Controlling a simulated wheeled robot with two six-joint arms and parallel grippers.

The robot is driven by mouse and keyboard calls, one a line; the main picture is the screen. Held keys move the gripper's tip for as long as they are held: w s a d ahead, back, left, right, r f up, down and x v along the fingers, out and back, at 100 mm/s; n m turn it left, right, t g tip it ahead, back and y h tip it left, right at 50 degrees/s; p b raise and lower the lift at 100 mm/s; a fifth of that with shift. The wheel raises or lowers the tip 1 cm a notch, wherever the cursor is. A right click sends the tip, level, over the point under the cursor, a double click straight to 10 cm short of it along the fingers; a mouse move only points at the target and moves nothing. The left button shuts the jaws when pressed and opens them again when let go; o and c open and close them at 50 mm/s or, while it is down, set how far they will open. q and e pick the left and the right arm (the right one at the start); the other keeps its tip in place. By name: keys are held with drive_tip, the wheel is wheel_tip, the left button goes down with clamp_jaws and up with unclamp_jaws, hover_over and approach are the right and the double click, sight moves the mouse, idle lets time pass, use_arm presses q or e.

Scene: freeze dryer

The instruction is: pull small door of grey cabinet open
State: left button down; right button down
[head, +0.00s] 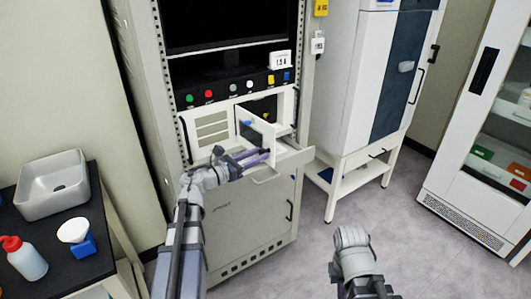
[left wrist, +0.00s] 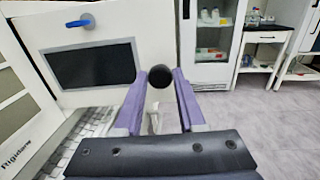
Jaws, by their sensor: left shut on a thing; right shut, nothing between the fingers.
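The grey cabinet (head: 235,222) stands in the middle of the head view. Its small white door (head: 257,125) stands swung outward from the front, with the opening showing beside it. In the left wrist view the door (left wrist: 50,35) shows a dark window (left wrist: 92,63) and a blue latch (left wrist: 85,22). My left gripper (head: 266,155) is at the door's free lower edge. Its purple fingers are shut on a round black knob (left wrist: 160,76), which sits between the fingertips. Only the wrist of my right arm shows at the bottom of the head view; its fingers are not visible.
A pulled-out shelf or drawer (head: 290,160) lies under the door. A black side table with a grey sink (head: 52,185) and bottle (head: 24,258) is at left. A white unit (head: 345,110) and glass-fronted cabinet (head: 460,150) are at right. The floor between is clear.

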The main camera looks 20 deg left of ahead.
use_arm(q)
drive_tip(key=shift+s+a+m+g+h, duration=0.4)
drive_tip(key=shift+s+a+m+h, duration=0.1)
drive_tip(key=shift+a+h, duration=0.15)
drive_tip(key=c, duration=0.5)
unclamp_jaws()
drive_tip(key=v, duration=0.8)
drive_tip(key=shift+w, duration=0.1)
